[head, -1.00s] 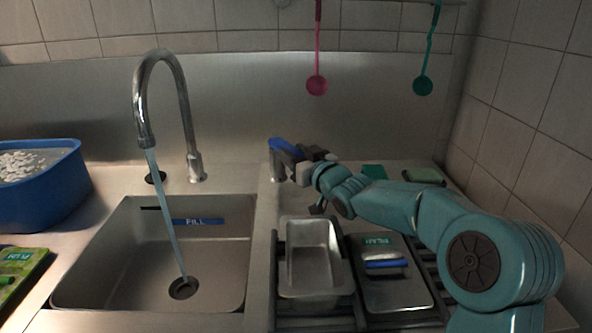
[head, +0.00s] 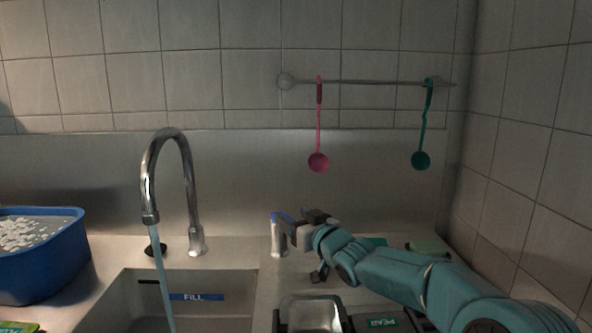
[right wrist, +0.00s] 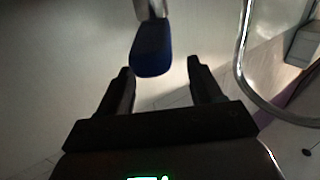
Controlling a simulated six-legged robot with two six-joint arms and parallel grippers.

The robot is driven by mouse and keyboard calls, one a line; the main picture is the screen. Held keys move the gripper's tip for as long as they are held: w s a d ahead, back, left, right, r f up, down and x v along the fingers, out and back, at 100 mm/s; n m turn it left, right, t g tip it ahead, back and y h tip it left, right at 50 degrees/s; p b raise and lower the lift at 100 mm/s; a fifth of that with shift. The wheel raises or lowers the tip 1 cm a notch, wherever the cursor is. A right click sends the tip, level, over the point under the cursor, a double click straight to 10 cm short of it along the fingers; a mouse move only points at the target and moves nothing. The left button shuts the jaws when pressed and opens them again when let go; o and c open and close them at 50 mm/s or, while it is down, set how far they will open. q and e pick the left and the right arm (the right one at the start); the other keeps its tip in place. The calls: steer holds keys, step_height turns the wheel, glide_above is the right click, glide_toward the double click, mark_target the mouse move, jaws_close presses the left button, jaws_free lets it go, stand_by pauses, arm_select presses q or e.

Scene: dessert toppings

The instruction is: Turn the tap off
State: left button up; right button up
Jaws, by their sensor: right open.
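The chrome tap spout (head: 168,160) arches over the sink, and a stream of water (head: 165,290) runs from it. To its right stands the tap's metal post (head: 279,240) with a blue lever (head: 283,215) on top. My right gripper (head: 296,228) is at the lever, coming from the right. In the right wrist view the blue lever handle (right wrist: 151,50) lies ahead of and roughly between the two spread fingers (right wrist: 159,75). I cannot tell whether either finger touches it. My left gripper is not in view.
The sink (head: 125,310) carries a blue FILL label (head: 198,297). A blue tub (head: 45,265) stands at the left. A metal pan (head: 312,312) sits below my right arm. Pink (head: 318,160) and teal (head: 421,160) ladles hang from a wall rail (head: 370,82). A tiled wall bounds the right.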

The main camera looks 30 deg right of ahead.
step_height(320, 180, up, 17)
steer(key=p, duration=1)
steer(key=shift+c, duration=0.3)
